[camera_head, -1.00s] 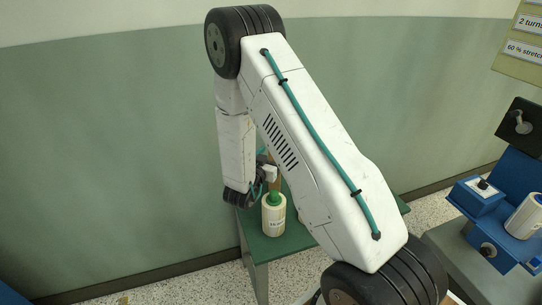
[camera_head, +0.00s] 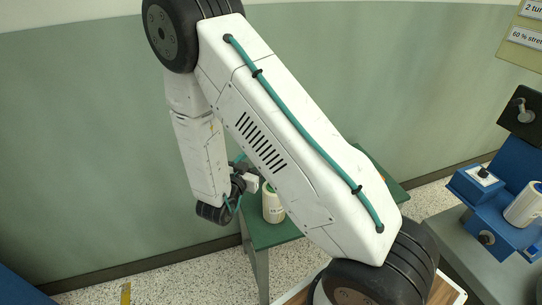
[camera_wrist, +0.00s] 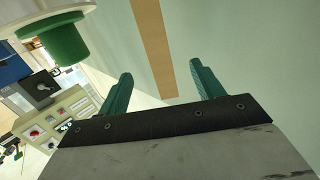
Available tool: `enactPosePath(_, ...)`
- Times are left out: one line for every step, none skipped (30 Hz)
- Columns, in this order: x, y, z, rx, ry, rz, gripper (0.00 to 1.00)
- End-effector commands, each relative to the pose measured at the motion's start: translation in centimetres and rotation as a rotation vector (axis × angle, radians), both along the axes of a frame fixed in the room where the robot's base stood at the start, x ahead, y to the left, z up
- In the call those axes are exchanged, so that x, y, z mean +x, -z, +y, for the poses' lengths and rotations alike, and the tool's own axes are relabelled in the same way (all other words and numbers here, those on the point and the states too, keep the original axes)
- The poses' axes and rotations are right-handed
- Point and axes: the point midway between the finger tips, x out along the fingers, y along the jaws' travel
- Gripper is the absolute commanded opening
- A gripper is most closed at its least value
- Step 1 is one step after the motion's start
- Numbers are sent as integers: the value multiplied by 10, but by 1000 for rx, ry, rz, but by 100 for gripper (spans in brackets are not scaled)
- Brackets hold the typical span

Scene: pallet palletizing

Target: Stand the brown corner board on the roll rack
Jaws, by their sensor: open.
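The brown corner board (camera_wrist: 153,45) is a narrow upright strip in the wrist view, running from the top edge to between my fingertips. It stands clear of both fingers. In the head view it is not visible, perhaps behind my arm. My gripper (camera_wrist: 160,82) has two teal fingers spread wide with nothing between them that they touch. In the head view my wrist hangs left of the roll rack (camera_head: 268,236), a green-topped stand by the wall, and my arm hides much of it.
A white roll with a green core (camera_head: 273,207) stands on the rack; a green-cored roll (camera_wrist: 65,42) is close at upper left in the wrist view. A blue machine (camera_head: 510,190) stands at right. A yellow piece (camera_head: 126,293) lies on the floor at lower left.

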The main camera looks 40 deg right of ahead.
Motion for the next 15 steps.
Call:
enactPosePath(7,-5,1,47,-17,-6,67)
enactPosePath(12,-8,3,85,-33,-5,67)
enactPosePath(20,-12,6,147,-61,-3,67)
enactPosePath(27,-16,9,198,-88,-1,67)
enactPosePath(34,-21,13,253,-119,5,67)
enactPosePath(43,-29,21,329,-166,15,67)
enactPosePath(49,-36,27,382,-205,24,67)
enactPosePath(54,-42,33,434,-244,37,67)
enactPosePath(60,-52,43,498,-300,57,67)
enactPosePath(62,-60,51,543,-342,74,67)
enactPosePath(64,-69,58,584,-385,93,67)
enactPosePath(64,-80,69,634,-441,120,67)
enactPosePath(63,-89,76,668,-484,144,67)
enactPosePath(61,-99,84,698,-527,168,67)
enactPosePath(56,-111,94,734,-585,205,67)
